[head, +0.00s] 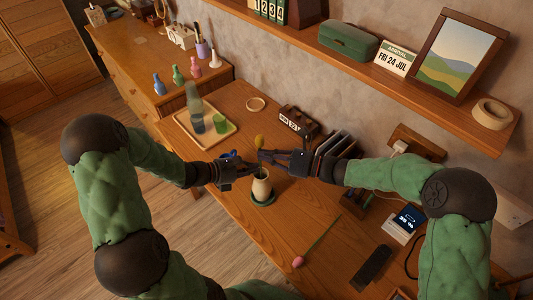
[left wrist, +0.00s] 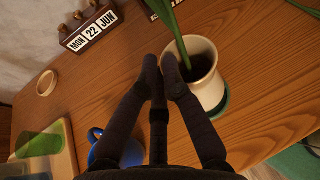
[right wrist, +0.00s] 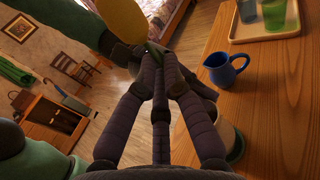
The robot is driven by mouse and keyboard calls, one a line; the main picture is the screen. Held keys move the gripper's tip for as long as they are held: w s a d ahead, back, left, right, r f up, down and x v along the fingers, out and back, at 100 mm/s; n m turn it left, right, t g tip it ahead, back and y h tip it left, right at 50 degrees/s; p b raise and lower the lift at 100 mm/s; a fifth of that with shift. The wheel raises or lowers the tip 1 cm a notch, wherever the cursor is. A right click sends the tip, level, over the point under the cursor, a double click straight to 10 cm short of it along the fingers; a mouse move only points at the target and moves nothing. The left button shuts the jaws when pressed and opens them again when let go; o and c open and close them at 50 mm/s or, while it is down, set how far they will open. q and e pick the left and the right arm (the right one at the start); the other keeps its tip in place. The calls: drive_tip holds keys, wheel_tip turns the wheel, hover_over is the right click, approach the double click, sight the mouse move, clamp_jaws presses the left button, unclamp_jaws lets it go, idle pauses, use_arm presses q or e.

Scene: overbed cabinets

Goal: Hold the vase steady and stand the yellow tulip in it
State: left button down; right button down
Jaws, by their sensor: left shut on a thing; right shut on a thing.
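The cream vase (head: 262,187) stands upright on a green coaster (head: 264,200) on the desk. My left gripper (head: 253,168) is shut on the vase's rim; in the left wrist view its fingertips (left wrist: 164,68) meet at the near-left edge of the vase mouth (left wrist: 207,85). My right gripper (head: 264,156) is shut on the stem of the yellow tulip (head: 259,141), bloom up, above the vase. The bloom (right wrist: 118,28) is close in the right wrist view. In the left wrist view the green stem (left wrist: 178,35) reaches down over the mouth; its depth inside is unclear.
A blue jug (right wrist: 226,68) stands beside the vase, partly behind my left gripper in the head view. A tray (head: 207,138) with a bottle and green glass is behind left. A pink tulip (head: 298,262) lies at front right. A calendar block (head: 298,121) stands behind.

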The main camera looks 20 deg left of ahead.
use_arm(q)
drive_tip(key=shift+f, duration=0.1)
use_arm(e)
drive_tip(key=c, duration=1.3)
unclamp_jaws()
drive_tip(key=shift+d, duration=0.1)
drive_tip(key=d, duration=0.4)
drive_tip(key=w+d, duration=0.1)
drive_tip(key=d, duration=0.6)
drive_tip(key=shift+w+d+r, duration=0.2)
drive_tip(key=shift+d, duration=0.2)
use_arm(q)
drive_tip(key=c, duration=1.3)
unclamp_jaws()
